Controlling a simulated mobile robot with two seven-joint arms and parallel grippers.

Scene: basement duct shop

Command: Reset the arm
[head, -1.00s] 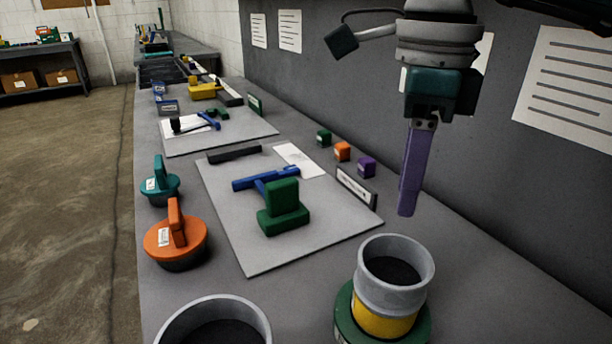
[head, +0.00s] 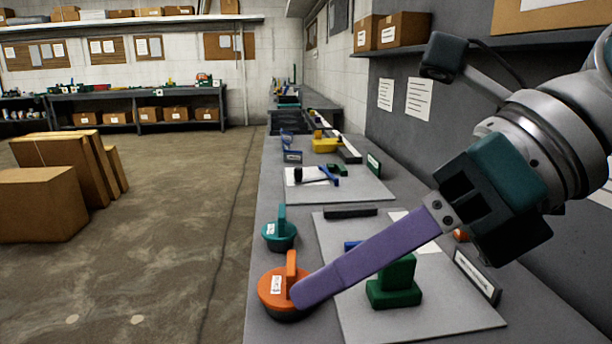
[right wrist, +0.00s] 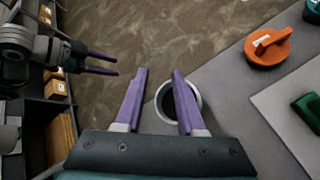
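My right arm reaches in from the right in the head view. Its gripper (head: 308,290) has purple fingers pointing down and left, overlapping the orange-handled disc in the picture. In the right wrist view my right gripper (right wrist: 160,72) has its two fingers apart with nothing held between them. My left gripper (right wrist: 117,67) shows at the left of the right wrist view, its two purple fingers apart and empty. The left gripper is not in the head view.
The bench holds an orange disc (head: 270,288), a teal disc (head: 280,238), a green block (head: 393,293) on a grey board (head: 450,318), and a round grey-rimmed container (right wrist: 199,100). Cardboard boxes (head: 40,205) stand on the floor at left. Open floor lies beside the bench.

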